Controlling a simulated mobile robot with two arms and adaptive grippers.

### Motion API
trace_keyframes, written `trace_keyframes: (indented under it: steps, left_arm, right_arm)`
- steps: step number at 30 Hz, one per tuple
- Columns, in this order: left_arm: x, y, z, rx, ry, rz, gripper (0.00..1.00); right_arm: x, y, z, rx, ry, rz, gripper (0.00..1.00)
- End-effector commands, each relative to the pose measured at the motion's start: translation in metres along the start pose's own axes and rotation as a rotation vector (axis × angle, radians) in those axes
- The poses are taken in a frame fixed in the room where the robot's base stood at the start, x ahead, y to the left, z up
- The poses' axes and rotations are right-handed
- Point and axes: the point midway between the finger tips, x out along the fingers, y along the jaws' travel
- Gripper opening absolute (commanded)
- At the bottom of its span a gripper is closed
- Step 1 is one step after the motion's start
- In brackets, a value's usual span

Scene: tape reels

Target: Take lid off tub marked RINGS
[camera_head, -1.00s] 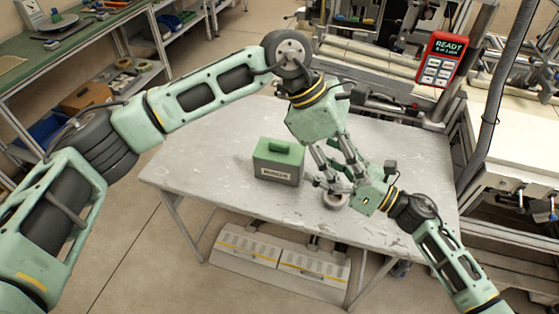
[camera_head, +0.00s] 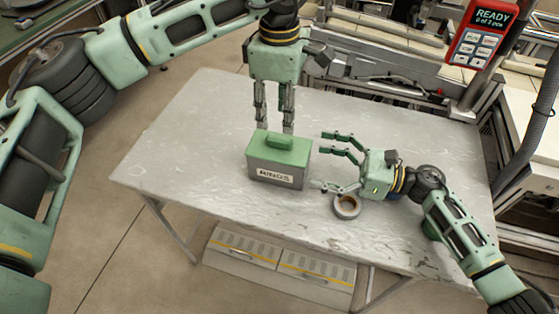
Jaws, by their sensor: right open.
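The grey tub (camera_head: 262,172) stands upright on the table, with a white label reading RINGS on its front. Its green lid (camera_head: 290,152) with a raised handle is on it. My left gripper (camera_head: 275,128) points down just behind the lid's handle, fingers apart and nothing between them. Its fingertips are partly hidden behind the tub, so I cannot tell whether they touch it. My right gripper (camera_head: 325,160) is open and empty to the right of the tub, its fingers pointing left towards it.
A tape reel (camera_head: 337,213) lies on the table (camera_head: 190,150) just below my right gripper. The table's left part and back are clear. A red panel reading READY (camera_head: 480,35) stands at the upper right, beside a conveyor frame.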

Motion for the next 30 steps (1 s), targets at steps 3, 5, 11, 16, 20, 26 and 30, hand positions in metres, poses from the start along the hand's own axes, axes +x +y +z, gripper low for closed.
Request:
trace_keyframes:
  steps: [3,5,11,16,20,26,30]
  left_arm:
    - [0.006,0.000,0.000,-0.001,0.000,0.000,0.38]
    - [0.005,0.000,0.000,-0.001,0.000,0.000,0.38]
    - [0.004,0.000,0.000,0.000,-0.001,0.000,0.38]
    - [0.005,0.000,0.000,0.000,-0.001,0.000,0.38]
    - [0.005,0.000,0.000,-0.001,-0.001,0.000,0.38]
    - [0.005,0.000,0.000,0.000,-0.001,0.000,0.38]
    - [0.005,0.000,0.000,0.000,-0.001,0.000,0.38]
  right_arm:
    - [0.005,0.000,-0.005,0.000,-0.001,0.000,0.90]
    - [0.011,0.000,-0.004,0.001,-0.002,0.000,0.90]
    - [0.041,0.000,-0.003,0.000,-0.004,0.001,0.90]
    - [0.064,-0.001,-0.004,0.002,-0.003,0.000,0.90]
    - [0.074,-0.001,-0.004,0.001,-0.001,-0.001,0.90]
    - [0.079,-0.001,-0.004,0.001,-0.001,-0.001,0.90]
    - [0.078,0.000,-0.004,0.001,-0.001,-0.001,0.90]
